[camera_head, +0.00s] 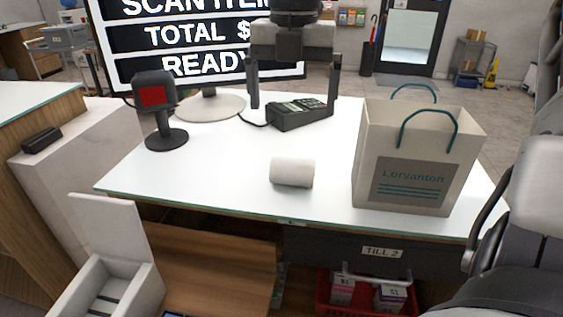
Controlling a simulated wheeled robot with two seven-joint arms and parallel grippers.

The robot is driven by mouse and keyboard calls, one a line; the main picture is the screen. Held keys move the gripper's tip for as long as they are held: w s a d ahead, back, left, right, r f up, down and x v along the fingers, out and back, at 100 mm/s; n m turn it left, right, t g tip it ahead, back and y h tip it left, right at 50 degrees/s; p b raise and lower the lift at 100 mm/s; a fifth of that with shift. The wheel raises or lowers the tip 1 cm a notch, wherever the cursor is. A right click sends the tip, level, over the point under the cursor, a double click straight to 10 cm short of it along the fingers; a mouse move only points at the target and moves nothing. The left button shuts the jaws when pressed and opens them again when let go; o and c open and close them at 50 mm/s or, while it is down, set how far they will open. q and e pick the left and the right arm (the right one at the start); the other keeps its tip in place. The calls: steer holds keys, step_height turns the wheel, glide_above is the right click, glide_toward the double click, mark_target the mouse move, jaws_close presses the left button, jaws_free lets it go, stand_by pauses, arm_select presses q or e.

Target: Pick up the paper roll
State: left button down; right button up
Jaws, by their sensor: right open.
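A white paper roll (292,172) lies on its side on the white counter top (225,160), near the front edge. My right gripper (292,106) is open, with its two fingers spread and pointing down. In the picture it sits above and beyond the roll, around the dark card terminal (298,114). Nothing is held between the fingers, and the roll is apart from them. My left gripper is not in view.
A paper bag (415,178) marked Lorvanton stands right of the roll. A scanner on a stand (156,105) and a display screen (185,40) stand at the left and back. A till drawer (345,248) is below the front edge. The counter left of the roll is clear.

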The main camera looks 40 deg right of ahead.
mark_target(292, 166)
steer(key=f, duration=0.8)
steer(key=shift+s, duration=0.25)
step_height(292, 166, down, 5)
steer(key=shift+s+a+f+p, duration=0.1)
steer(key=shift+f+p, duration=0.05)
steer(key=shift+p, duration=0.45)
steer(key=c, duration=1.1)
